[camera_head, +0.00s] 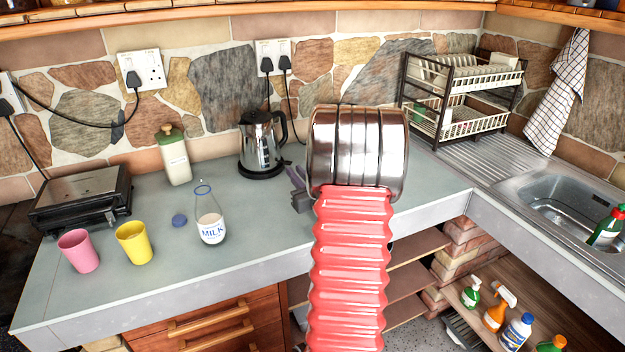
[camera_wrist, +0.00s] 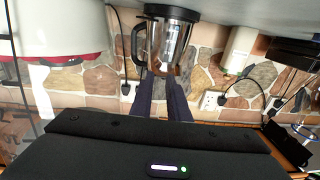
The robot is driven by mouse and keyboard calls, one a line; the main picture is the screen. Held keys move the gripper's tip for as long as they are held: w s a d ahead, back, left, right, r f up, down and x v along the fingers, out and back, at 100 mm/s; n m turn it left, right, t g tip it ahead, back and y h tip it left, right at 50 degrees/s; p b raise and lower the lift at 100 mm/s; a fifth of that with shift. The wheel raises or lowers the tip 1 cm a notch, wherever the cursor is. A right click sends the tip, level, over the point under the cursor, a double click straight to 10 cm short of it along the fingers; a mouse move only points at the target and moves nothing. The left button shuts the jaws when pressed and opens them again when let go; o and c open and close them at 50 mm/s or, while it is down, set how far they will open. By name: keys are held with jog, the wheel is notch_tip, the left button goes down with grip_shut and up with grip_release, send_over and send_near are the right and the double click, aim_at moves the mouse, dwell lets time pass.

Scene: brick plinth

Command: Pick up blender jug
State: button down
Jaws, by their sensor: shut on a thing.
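The blender jug (camera_head: 262,143) stands upright on the grey counter near the stone wall. My gripper (camera_head: 296,183) shows partly beside my red arm in the head view, just right of the jug's base. In the wrist view my gripper's dark fingers (camera_wrist: 160,80) reach the jug's rim area, shut on it. The exact contact is hard to see.
Plugged cables run behind the jug. A dish rack (camera_head: 465,95) and sink (camera_head: 570,200) are right.

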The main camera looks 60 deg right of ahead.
jog(key=shift+r, duration=0.1)
notch_tip(320, 180, up, 10)
dwell(1.4)
dwell(0.7)
jog(key=shift+h, duration=0.4)
jog(key=s+d+r, duration=0.1)
jog(key=d+r, duration=0.1)
jog(key=s+d+r, duration=0.1)
jog(key=d+r, duration=0.1)
jog(key=r, duration=0.1)
jog(key=s+d+r, duration=0.1)
jog(key=d+r, duration=0.1)
jog(key=d, duration=0.1)
jog(key=shift+r, duration=0.15)
jog(key=s+d+r+m+g+h, duration=0.1)
jog(key=s+d+r, duration=0.5)
jog(key=d+r, duration=0.1)
jog(key=shift+r+h, duration=0.3)
jog(key=shift+r, duration=0.35)
